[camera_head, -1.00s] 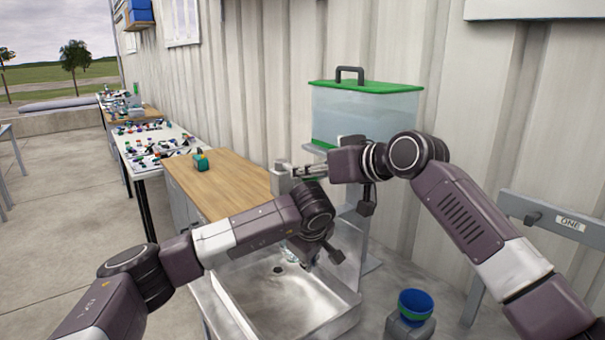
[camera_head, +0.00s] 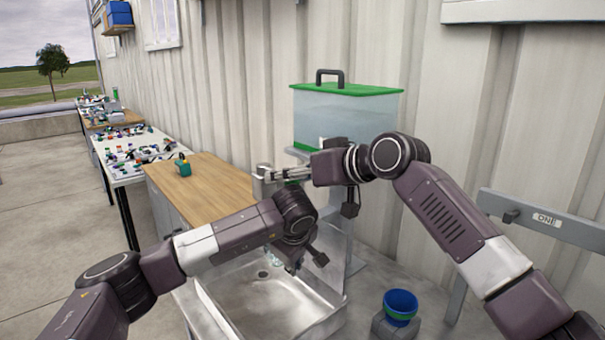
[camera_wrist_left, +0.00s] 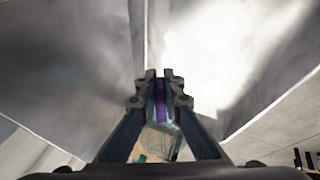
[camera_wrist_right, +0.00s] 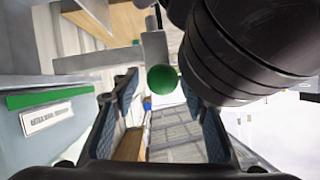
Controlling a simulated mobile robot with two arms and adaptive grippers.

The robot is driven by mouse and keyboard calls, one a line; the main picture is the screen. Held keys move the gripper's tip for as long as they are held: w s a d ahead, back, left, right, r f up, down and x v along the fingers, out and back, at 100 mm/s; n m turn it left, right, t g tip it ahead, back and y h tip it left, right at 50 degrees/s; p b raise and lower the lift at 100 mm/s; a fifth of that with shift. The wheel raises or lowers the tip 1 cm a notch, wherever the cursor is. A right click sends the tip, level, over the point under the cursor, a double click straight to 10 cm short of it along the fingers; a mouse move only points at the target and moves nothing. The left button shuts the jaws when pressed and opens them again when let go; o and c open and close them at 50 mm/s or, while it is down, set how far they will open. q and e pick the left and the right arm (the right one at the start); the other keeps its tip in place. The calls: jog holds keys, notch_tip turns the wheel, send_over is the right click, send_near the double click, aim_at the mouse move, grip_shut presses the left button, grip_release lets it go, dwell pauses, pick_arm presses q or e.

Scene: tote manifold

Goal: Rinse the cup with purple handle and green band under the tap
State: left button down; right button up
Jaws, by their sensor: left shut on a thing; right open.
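My left gripper (camera_wrist_left: 160,75) is shut on a purple strip (camera_wrist_left: 161,100), which looks like the handle of the cup. A pale body (camera_wrist_left: 158,143) below it seems to be the cup, mostly hidden; I cannot make out a green band. In the head view my left gripper (camera_head: 273,264) points down over the metal sink (camera_head: 262,308), partly hidden by its wrist. My right gripper (camera_head: 284,174) is open at a grey fitting (camera_head: 263,176) beside the water tank (camera_head: 345,122). A green round knob (camera_wrist_right: 162,79) shows between its fingers in the right wrist view; it may belong to the tap.
A wooden counter (camera_head: 195,190) with a small teal item (camera_head: 183,167) is left. Cluttered tables (camera_head: 130,150) lie beyond. A corrugated wall closes the back.

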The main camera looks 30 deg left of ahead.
jog(key=v, duration=1.2)
jog(key=shift+w, duration=0.15)
pick_arm(q)
jog(key=s+d, duration=0.4)
jog(key=s, duration=0.3)
jog(key=shift+b, duration=0.3)
pick_arm(e)
jog(key=shift+f, duration=0.35)
pick_arm(q)
jog(key=shift+r, duration=0.1)
dwell(1.0)
jog(key=s+d+r+p, duration=0.1)
jog(key=s+d+r, duration=0.1)
jog(key=s+r, duration=0.2)
jog(key=shift+s+d+p, duration=0.15)
jog(key=shift+d+p, duration=0.15)
pick_arm(e)
jog(key=shift+r, duration=0.8)
